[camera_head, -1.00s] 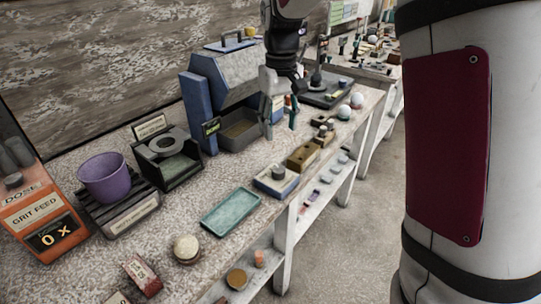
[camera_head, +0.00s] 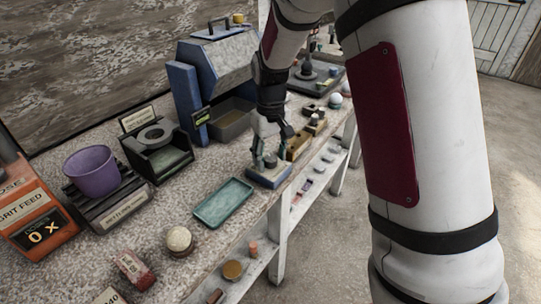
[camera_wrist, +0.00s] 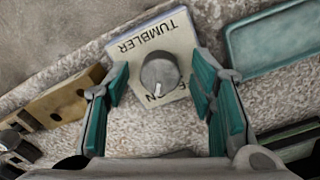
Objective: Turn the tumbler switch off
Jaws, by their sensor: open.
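The tumbler switch (camera_head: 268,178) is a blue block with a pale top and a grey round knob near the front edge of the bench. In the wrist view its plate (camera_wrist: 135,43) reads TUMBLER upside down. The knob (camera_wrist: 158,72) has a white pointer mark towards the bottom of the picture, beside partly hidden lettering that ends in ON. My gripper (camera_head: 268,152) is open above the switch. In the wrist view its teal fingers (camera_wrist: 161,84) stand either side of the knob, with gaps on both sides. Fingertip height against the knob is hard to tell.
A teal tray (camera_head: 223,203) lies left of the switch, and a wooden block (camera_head: 298,146) sits close on the other side. A blue-grey machine (camera_head: 215,75) stands behind.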

